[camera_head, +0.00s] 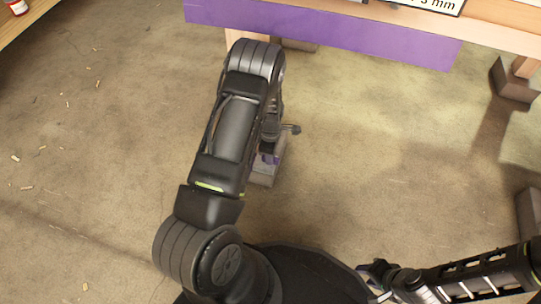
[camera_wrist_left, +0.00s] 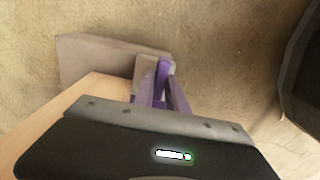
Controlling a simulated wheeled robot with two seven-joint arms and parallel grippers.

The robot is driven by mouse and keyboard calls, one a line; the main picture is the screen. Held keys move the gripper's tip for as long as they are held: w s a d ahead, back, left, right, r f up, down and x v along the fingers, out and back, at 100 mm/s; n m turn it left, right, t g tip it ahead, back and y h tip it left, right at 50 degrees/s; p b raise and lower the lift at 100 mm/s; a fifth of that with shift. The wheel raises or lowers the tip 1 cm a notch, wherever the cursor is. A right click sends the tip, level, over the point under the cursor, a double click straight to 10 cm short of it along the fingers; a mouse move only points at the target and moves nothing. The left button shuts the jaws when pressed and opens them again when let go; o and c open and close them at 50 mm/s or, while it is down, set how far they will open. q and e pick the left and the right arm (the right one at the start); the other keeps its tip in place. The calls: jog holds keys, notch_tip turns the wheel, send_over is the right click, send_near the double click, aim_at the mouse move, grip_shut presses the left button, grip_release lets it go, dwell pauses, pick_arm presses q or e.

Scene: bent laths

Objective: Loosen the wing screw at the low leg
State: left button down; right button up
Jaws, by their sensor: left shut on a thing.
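My left arm reaches out over the floor and bends down, so its gripper is largely hidden behind the arm in the head view. There, a bit of purple shows at the low leg's grey foot (camera_head: 263,178). In the left wrist view, the pale wooden leg (camera_wrist_left: 52,118) runs along the left beside a grey block-like foot (camera_wrist_left: 95,58). My left gripper (camera_wrist_left: 160,88) is shut at a small purple part, which I take for the wing screw (camera_wrist_left: 162,70). The screw's shape is mostly covered. My right gripper (camera_head: 374,272) is at the lower right, away from the leg; its jaws are unclear.
A bench with a purple front edge (camera_head: 320,35) spans the top, with a white sign reading mm on it. Another grey foot (camera_head: 512,82) stands under its right leg. A wooden shelf with a red-and-white bottle (camera_head: 17,6) is at top left. The floor between is clear, with small wood scraps.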

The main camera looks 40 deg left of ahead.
pick_arm(q)
jog(key=c, duration=1.4)
grip_release()
jog(key=shift+o, duration=0.2)
